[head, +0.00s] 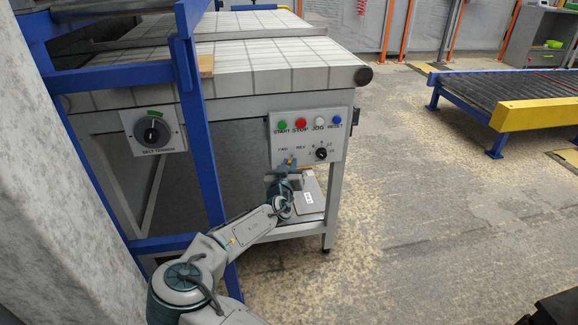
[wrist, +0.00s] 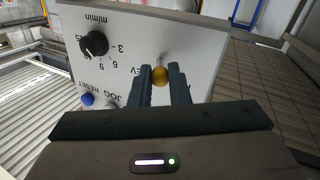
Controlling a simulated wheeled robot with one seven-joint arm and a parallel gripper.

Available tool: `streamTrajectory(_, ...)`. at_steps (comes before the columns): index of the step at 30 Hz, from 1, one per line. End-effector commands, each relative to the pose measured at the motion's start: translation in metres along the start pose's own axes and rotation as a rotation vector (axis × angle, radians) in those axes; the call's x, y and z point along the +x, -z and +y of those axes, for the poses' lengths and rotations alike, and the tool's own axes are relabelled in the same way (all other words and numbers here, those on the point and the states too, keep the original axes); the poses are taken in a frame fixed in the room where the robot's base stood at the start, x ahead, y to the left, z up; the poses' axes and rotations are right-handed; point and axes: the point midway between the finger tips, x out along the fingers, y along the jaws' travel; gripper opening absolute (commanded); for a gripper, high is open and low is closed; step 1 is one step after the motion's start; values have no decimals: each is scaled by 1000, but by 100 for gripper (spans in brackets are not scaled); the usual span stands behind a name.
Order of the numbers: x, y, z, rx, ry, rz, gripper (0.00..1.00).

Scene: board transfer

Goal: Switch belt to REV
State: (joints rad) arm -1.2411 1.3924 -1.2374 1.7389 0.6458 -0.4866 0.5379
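The wrist view shows the panel upside down, with the end of the REV label just left of the fingers. In the head view my gripper (head: 288,166) is at the lower left of the panel, below the FWD and REV labels. The fingers partly hide the lever, and I cannot tell which way it leans.
A black speed dial (head: 321,153) sits right of the lever. Green, red, white and blue buttons (head: 300,122) run above. A belt tension dial (head: 152,131) is at left, near a blue post (head: 196,130). The floor (head: 420,210) to the right is clear.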

Motion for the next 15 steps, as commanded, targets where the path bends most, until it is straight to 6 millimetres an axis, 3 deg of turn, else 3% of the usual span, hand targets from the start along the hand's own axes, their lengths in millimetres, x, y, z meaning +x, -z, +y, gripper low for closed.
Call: streamTrajectory(15, 1, 2, 11, 4, 142, 25, 0)
